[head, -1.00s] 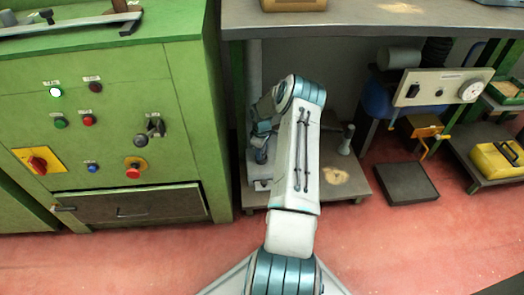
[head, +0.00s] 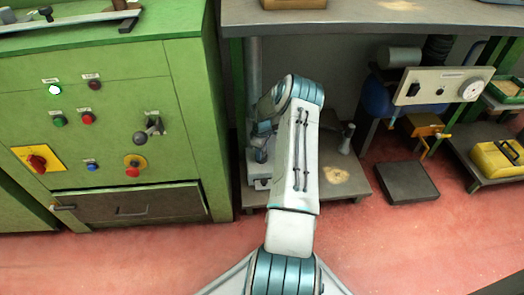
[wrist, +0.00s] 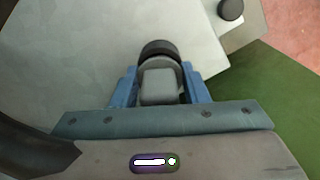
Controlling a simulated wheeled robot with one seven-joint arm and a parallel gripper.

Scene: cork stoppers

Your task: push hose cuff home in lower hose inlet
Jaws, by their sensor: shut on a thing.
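In the wrist view, my gripper (wrist: 159,88) has its blue fingers closed on the sides of a grey block-like piece, which I take to be the hose cuff (wrist: 160,86). A dark round ring (wrist: 160,47) is just beyond the cuff, against a pale grey surface. I cannot tell whether this ring is the lower hose inlet or how deep the cuff sits. In the head view, my gripper (head: 261,150) is low under the bench, left of my forearm and partly hidden by my arm. The inlet cannot be made out there.
The green control cabinet (head: 110,110) stands close on the left. The grey bench top (head: 370,18) is overhead. A low shelf (head: 340,180) lies below my arm. A black knob (wrist: 231,9) shows at the wrist view's upper right. Red floor (head: 400,240) is clear in front.

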